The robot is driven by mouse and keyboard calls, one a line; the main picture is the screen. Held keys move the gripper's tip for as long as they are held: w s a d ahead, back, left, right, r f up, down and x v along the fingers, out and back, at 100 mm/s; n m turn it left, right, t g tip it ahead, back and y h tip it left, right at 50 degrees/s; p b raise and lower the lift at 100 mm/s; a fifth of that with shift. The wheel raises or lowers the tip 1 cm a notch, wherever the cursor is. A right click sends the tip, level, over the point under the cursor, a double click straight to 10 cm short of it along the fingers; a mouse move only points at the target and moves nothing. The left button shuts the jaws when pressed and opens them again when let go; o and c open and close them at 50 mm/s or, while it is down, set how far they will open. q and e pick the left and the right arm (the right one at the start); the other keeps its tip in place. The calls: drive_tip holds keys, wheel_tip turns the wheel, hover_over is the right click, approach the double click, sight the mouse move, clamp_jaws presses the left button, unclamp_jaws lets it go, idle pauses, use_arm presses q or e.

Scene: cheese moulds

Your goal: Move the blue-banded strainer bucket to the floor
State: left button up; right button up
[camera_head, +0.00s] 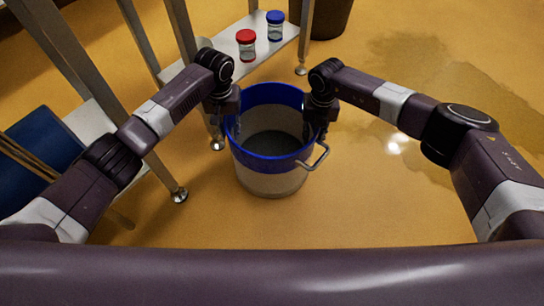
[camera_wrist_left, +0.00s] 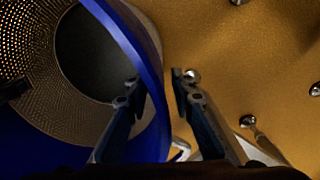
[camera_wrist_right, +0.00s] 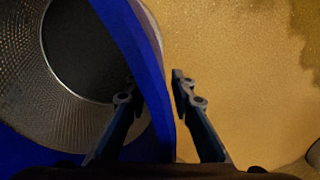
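The strainer bucket (camera_head: 270,184) is pale below, with a wide blue band around its top, a dark inside and a metal handle at its right side. It stands upright at the middle of the head view, low over or on the yellow floor; contact under its base is hard to tell. My left gripper (camera_wrist_left: 155,83) straddles the rim at its left, one finger inside, one outside, with floor showing between wall and outer finger. My right gripper (camera_wrist_right: 154,82) straddles the rim at its right likewise, with a narrower gap. Both look open around the rim.
A metal rack with a low shelf (camera_head: 206,60) stands left of and behind the bucket. A red-lidded jar (camera_head: 246,46) and a blue-lidded jar (camera_head: 275,26) stand on it. A rack foot (camera_head: 179,194) is near the bucket's left. The floor to the right (camera_head: 390,190) is clear, with a wet patch.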

use_arm(q)
drive_tip(key=shift+c, duration=0.5)
use_arm(e)
drive_tip(key=shift+c, duration=0.5)
use_arm(q)
clamp_jaws()
use_arm(e)
clamp_jaws()
use_arm(q)
drive_tip(key=shift+r, duration=0.1)
